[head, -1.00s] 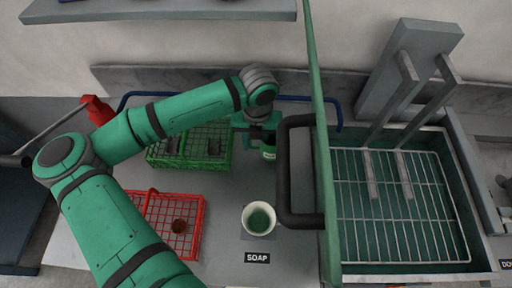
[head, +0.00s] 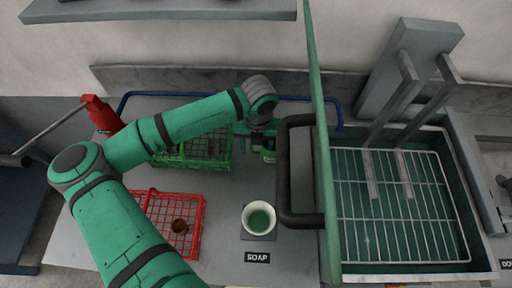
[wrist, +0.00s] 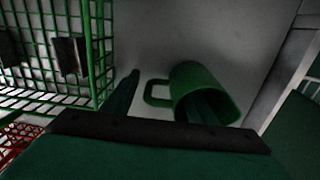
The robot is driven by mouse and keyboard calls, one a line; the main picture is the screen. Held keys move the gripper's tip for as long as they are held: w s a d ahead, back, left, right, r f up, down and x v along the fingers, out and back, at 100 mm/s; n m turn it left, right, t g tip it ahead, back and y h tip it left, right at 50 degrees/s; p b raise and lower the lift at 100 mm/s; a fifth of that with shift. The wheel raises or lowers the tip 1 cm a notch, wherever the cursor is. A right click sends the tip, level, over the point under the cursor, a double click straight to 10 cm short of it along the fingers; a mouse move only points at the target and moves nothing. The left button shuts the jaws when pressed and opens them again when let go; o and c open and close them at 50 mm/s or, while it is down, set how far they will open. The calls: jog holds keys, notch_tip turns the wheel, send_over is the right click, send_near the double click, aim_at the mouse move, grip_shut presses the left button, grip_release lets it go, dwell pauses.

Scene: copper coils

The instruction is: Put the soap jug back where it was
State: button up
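A green jug (head: 269,154) stands on the counter behind the white cup, partly hidden by my wrist in the head view. In the wrist view the green jug (wrist: 225,88) shows its open mouth and a loop handle on its left. My gripper (wrist: 160,98) is open around the handle side. Its left finger is apart from the handle, and its right finger overlaps the jug's mouth; I cannot tell how deep it reaches. A white cup with green liquid (head: 259,218) sits on a dark square behind the SOAP label (head: 257,257).
A green wire basket (head: 205,150) is left of the jug, and a red basket (head: 170,222) with a brown item is nearer. A raised green door with a black handle (head: 296,170) stands close on the right, beside a rack-lined basin (head: 400,210). A red bottle (head: 101,113) is at left.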

jog(key=shift+r, duration=0.1)
jog(key=r, duration=1.2)
jog(key=shift+d, duration=0.2)
